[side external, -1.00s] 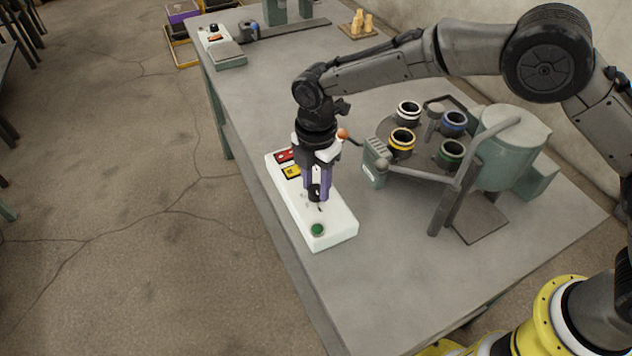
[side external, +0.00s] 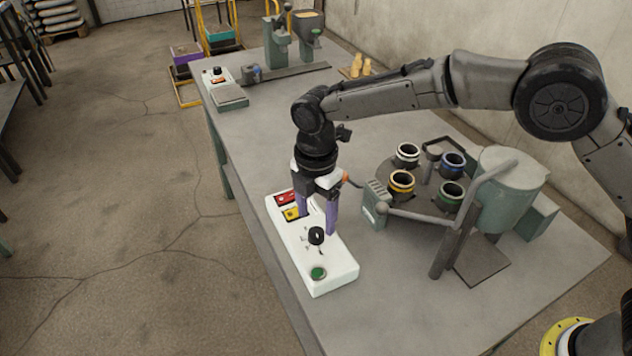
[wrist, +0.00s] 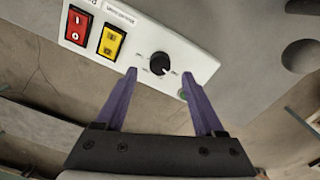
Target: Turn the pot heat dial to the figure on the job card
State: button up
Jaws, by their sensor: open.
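The heat dial is a black knob (side external: 316,236) on a white control box (side external: 335,272); small marks around it are too small to read. It also shows in the wrist view (wrist: 159,63). My gripper (side external: 318,228) is open, its two purple fingers apart and pointing down at the box. In the wrist view, the fingertips (wrist: 158,73) lie on either side of the dial in the picture, with nothing between them. The fingers appear clear of the knob; the exact height gap is unclear. I cannot make out a job card in either view.
The box also carries a red switch (side external: 286,198), a yellow switch (side external: 295,213) and a green button (side external: 318,273). To the right stands a carousel (side external: 385,172) with several colour-ringed cups, beside a green pot (side external: 505,205). The grey table (side external: 400,300) is clear in front.

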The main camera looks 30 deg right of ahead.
aim_at(317, 230)
notch_tip(317, 230, up, 10)
dwell(0.3)
dwell(0.3)
jog(key=s+d+r+m+t, duration=0.1)
jog(key=d+r+m+t, duration=0.1)
jog(key=d+r, duration=0.9)
jog(key=s+d+r+m+t, duration=0.1)
jog(key=s+d+r+m, duration=0.3)
jog(key=s+d+r, duration=0.3)
jog(key=s+d+f+m+t, duration=0.25)
jog(key=s+d+m, duration=0.55)
jog(key=s, duration=0.5)
jog(key=s+d+f+m, duration=0.2)
jog(key=s+f+m, duration=0.5)
jog(key=f, duration=0.3)
jog(key=shift+f+m, duration=0.3)
jog(key=shift+m, duration=0.5)
